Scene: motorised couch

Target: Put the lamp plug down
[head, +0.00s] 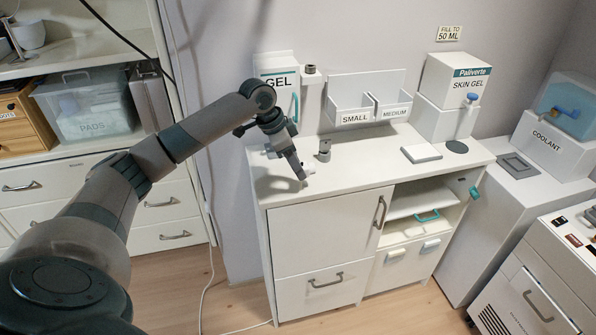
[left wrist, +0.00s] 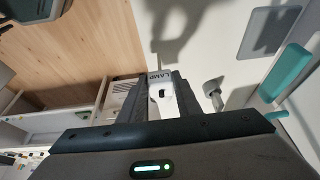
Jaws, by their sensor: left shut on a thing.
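The lamp plug (left wrist: 160,94) is a small white block with a "LAMP" label and a dark spot, seen between my fingers in the left wrist view. My left gripper (head: 303,179) is shut on it, pointing down at the left part of the white cabinet's top (head: 365,168). In the head view the plug is mostly hidden by the fingers; I cannot tell whether it touches the top. My left gripper also shows in the left wrist view (left wrist: 160,83). My right gripper is in neither view.
A grey upright fitting (head: 324,151) stands just right of the gripper. A white pad (head: 421,153) and dark disc (head: 457,147) lie further right. The middle of the top is clear.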

